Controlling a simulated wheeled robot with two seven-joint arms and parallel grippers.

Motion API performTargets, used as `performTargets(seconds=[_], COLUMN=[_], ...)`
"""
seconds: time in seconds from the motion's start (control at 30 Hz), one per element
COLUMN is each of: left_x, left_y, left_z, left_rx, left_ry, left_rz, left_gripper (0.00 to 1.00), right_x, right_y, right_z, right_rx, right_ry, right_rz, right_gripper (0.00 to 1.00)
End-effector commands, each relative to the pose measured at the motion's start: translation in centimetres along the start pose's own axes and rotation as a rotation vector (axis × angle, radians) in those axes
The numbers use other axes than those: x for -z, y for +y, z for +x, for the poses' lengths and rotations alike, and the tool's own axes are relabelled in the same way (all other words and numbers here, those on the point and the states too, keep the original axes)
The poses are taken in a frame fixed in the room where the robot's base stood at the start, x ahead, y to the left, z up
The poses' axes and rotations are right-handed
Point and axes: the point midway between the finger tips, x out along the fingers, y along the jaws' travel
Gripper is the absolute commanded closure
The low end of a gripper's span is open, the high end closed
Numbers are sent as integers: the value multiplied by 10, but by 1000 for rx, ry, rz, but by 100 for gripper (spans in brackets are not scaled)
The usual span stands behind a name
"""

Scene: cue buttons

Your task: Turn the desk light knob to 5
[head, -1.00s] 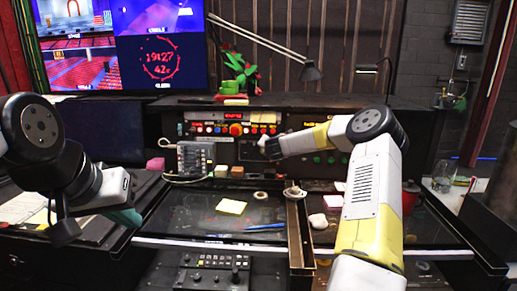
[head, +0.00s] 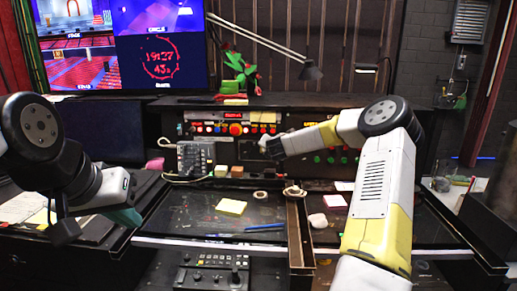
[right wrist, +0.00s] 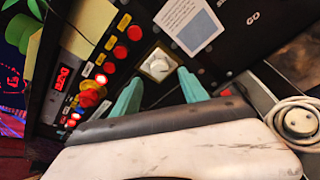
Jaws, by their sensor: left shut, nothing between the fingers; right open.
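A pale round knob on a square light plate (right wrist: 158,66) shows on the dark panel in the right wrist view. I cannot read a number at it. My right gripper (right wrist: 160,76) is open, with one teal finger on each side of the knob's lower part in the picture. I cannot tell whether the fingers touch it. In the head view the right hand (head: 272,149) is at the console front and hides the knob. My left gripper (head: 128,216) is shut and empty, over the left side of the desk.
Red and yellow buttons (right wrist: 90,96) and a red display (right wrist: 63,78) sit beside the knob. A printed white label (right wrist: 188,24) is on its other side.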

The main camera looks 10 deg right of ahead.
Motion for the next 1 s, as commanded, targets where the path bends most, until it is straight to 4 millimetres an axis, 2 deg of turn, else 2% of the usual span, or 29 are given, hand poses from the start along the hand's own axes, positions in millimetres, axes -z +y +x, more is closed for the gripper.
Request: performTargets(seconds=[0.1, 0.23, 0.67, 0.77, 0.83, 0.9, 1.0], left_x=[0, 0, 0, 0, 0, 0, 0], left_y=[0, 0, 0, 0, 0, 0, 0], left_z=[0, 0, 0, 0, 0, 0, 0], left_rx=[0, 0, 0, 0, 0, 0, 0], left_ry=[0, 0, 0, 0, 0, 0, 0], left_rz=[0, 0, 0, 0, 0, 0, 0], left_gripper=[100, 100, 100, 100, 100, 100, 100], right_x=[0, 0, 2, 10, 20, 34, 55], right_y=[-1, 0, 4, 26, 51, 77, 105], right_z=[-20, -34, -41, -52, -69, -93, -136], right_rx=[0, 0, -9, -51, -106, -176, -279], right_ry=[1, 1, 5, 27, 53, 83, 117], right_rz=[-2, -1, -27, -178, -383, -653, -1078], right_gripper=[49, 49, 49, 49, 49, 49, 49])
